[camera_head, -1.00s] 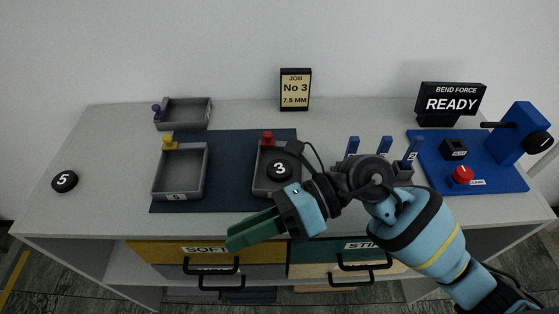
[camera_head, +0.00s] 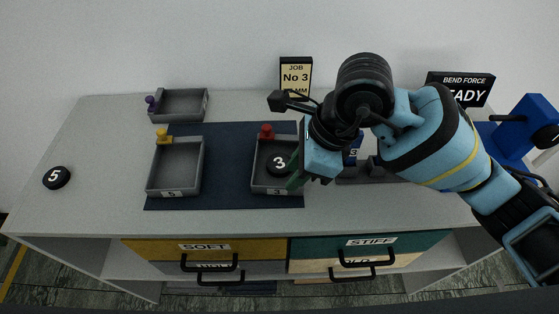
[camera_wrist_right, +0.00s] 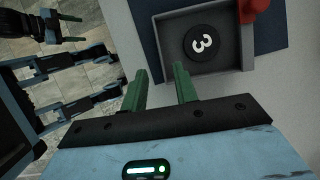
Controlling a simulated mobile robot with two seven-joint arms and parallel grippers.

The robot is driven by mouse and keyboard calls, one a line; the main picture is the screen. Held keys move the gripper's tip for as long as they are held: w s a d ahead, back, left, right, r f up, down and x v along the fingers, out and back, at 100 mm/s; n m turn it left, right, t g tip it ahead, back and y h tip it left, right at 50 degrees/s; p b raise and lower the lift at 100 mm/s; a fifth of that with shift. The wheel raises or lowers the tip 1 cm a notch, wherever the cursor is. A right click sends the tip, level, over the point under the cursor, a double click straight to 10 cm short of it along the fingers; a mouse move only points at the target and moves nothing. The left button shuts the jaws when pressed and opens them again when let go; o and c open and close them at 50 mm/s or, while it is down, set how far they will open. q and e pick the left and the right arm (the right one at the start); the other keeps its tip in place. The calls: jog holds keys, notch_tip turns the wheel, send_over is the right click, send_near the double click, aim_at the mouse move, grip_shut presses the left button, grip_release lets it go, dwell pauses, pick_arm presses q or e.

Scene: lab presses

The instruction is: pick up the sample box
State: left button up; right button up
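No box is labelled as a sample box. A grey open box with a red knob (camera_head: 254,165) stands on the dark mat, marked 3, and holds a black disc marked 3 (camera_head: 279,163). Its wall also shows in the right wrist view (camera_wrist_right: 163,50). A grey box with a yellow knob (camera_head: 150,170), marked 5, is left of it and looks empty. A grey box with a purple knob (camera_head: 206,104) is behind. My right gripper (camera_wrist_right: 160,85) is open and empty, close to the red-knobbed box's wall. My left gripper (camera_wrist_right: 72,28) appears open at the wrist view's upper left.
A black disc marked 5 (camera_head: 57,177) lies at the table's left. A job sign (camera_head: 295,75) stands at the back. A bend-force display (camera_head: 462,88) and a blue device (camera_head: 530,125) stand at the right. Drawers with black handles (camera_head: 209,264) are below the front edge.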

aim_at(281, 185)
jog(key=shift+a+x, duration=0.15)
jog(key=shift+x, duration=1.3)
jog(key=shift+a+x, duration=0.1)
jog(key=shift+x, duration=1.35)
jog(key=shift+w+r, duration=0.1)
grip_shut()
